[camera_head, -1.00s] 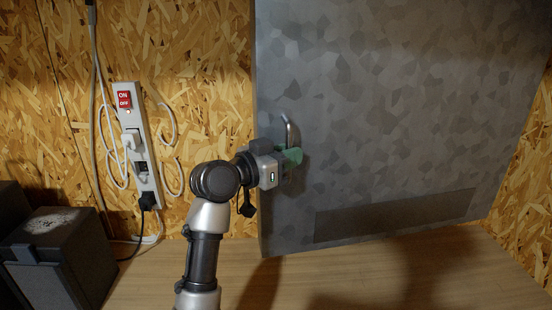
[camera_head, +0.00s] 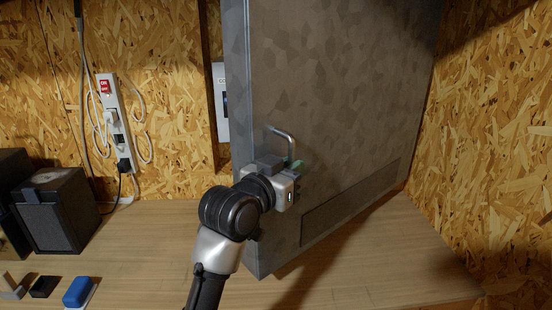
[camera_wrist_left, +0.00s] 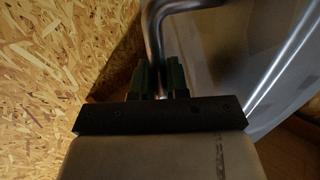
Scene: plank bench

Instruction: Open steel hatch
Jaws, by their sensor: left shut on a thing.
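The steel hatch (camera_head: 330,110) is a grey mottled metal door in the head view. It stands swung partly open, its left edge out from the wall, over the bench. A bent metal handle (camera_head: 291,143) sits near its left edge. My left gripper (camera_head: 297,167), with green fingers, is at the lower part of this handle. In the left wrist view the fingers (camera_wrist_left: 158,80) are closed around the lower end of the handle bar (camera_wrist_left: 155,35). My right gripper is not in view.
Behind the hatch's left edge a pale box (camera_head: 221,105) shows in the opening. A power strip (camera_head: 114,120) hangs on the chipboard wall. A dark speaker-like box (camera_head: 55,210) and a blue object (camera_head: 79,291) are on the bench at left. The bench (camera_head: 150,240) is clear in between.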

